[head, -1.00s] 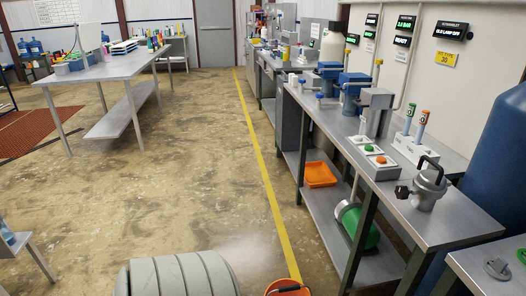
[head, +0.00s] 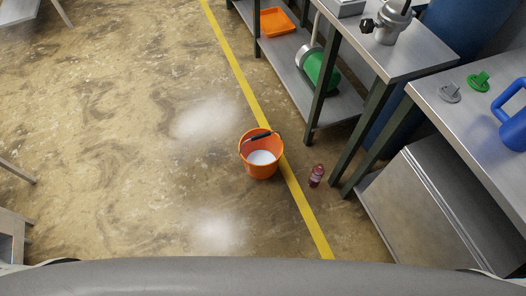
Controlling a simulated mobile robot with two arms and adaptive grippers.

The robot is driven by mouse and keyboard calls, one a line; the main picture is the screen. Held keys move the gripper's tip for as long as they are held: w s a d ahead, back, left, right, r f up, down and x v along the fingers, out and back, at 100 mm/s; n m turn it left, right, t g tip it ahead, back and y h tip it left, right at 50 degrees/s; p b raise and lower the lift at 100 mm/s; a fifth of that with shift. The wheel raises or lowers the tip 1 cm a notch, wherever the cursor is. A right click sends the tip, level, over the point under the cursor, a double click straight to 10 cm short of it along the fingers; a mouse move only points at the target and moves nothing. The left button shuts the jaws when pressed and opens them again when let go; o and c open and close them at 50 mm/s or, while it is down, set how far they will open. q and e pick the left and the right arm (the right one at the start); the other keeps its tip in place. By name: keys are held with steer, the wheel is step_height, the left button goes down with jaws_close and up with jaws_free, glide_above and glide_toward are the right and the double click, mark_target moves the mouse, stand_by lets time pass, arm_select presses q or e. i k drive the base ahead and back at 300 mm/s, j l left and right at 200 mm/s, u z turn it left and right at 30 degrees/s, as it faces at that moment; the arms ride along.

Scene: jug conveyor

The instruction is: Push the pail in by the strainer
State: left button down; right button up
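The orange pail (head: 262,173) stands upright on the floor near the middle of the head view, with a dark grip on its handle and a whitish inside. It is beside and partly over the yellow floor line. The strainer looks to be the silver metal vessel (head: 388,27) with a dark handle and side knob on the steel bench, top right. Neither of my grippers shows in the head view.
A small red bottle (head: 316,176) stands on the floor between the pail and the bench legs. The lower shelf holds an orange tray (head: 278,21) and a green cylinder (head: 322,66). A metal cabinet (head: 430,215) stands at right. Floor left of the pail is clear.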

mark_target(261, 150)
steer(key=i+j+z, duration=0.1)
steer(key=z, duration=0.55)
steer(key=i+j+z, duration=0.1)
steer(key=j+z, duration=0.4)
steer(key=j, duration=0.75)
steer(key=k+j+z, duration=0.1)
steer(key=j+z, duration=0.4)
steer(key=j, duration=0.7)
